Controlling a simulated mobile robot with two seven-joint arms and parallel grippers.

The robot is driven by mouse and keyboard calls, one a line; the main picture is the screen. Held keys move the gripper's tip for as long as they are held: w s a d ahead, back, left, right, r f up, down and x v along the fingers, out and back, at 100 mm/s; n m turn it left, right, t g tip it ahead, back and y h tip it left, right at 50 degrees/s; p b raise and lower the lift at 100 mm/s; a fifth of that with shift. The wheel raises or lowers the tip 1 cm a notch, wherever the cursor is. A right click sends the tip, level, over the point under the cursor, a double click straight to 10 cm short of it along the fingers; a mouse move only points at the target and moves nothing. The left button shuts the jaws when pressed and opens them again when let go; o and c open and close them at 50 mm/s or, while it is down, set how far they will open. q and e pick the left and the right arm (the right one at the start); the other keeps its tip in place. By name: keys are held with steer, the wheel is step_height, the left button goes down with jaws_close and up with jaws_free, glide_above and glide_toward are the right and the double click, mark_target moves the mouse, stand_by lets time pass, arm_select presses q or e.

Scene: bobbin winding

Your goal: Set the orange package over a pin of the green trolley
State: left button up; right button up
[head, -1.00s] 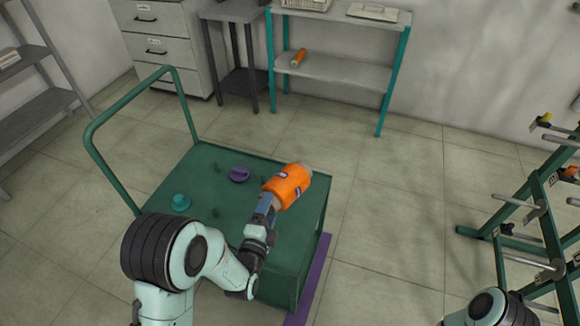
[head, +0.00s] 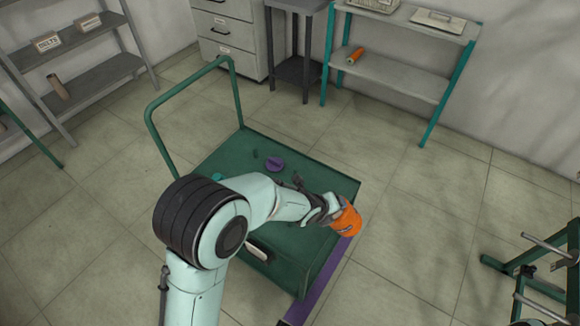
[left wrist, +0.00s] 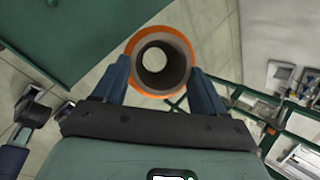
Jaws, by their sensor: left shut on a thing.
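My left gripper (head: 328,207) is shut on the orange package (head: 347,220), a hollow spool. In the left wrist view the package (left wrist: 187,48) is seen end-on, its open core facing the camera, between the two blue fingers (left wrist: 160,85). In the head view it appears at the right edge of the green trolley (head: 318,178), apparently held above it. A purple cap (head: 273,163) and a teal cap (head: 217,177) sit on the deck. A small dark pin (head: 255,154) stands near the purple cap. My arm hides much of the deck's front.
A purple strip (head: 325,280) runs on the floor along the trolley's right side. The trolley's push handle (head: 150,125) rises at its left. A shelf (head: 390,72) with another orange package (head: 355,55) stands behind. A green rack (head: 545,268) stands at right.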

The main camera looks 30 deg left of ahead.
arm_select(q)
steer(key=shift+a+r+g+y, duration=0.3)
steer(key=shift+a+r+g, duration=0.1)
steer(key=shift+r, duration=0.05)
steer(key=shift+s+a+r+m+y+p, duration=0.15)
steer(key=shift+a+r+m+y+p, duration=0.15)
steer(key=shift+a+r+m+p, duration=0.3)
steer(key=a+r+m+g+y+p, duration=0.1)
steer(key=a+r+g+y+p, duration=0.2)
steer(key=a+r, duration=0.65)
arm_select(e)
step_height(320, 180, up, 5)
steer(key=w, duration=0.2)
arm_select(q)
step_height(320, 180, down, 7)
steer(key=b, duration=0.5)
steer(key=shift+s+a+f+t, duration=0.2)
steer(key=shift+s+t, duration=0.1)
steer(key=shift+s, duration=0.1)
arm_select(e)
steer(key=s+f, duration=0.3)
steer(key=f, duration=0.2)
steer(key=shift+f+g, duration=0.3)
steer(key=shift+f, duration=0.05)
steer(key=shift+s+r, duration=0.1)
arm_select(q)
steer(key=shift+s+p, duration=0.1)
steer(key=shift+p, duration=0.25)
arm_select(e)
steer(key=shift+r, duration=0.15)
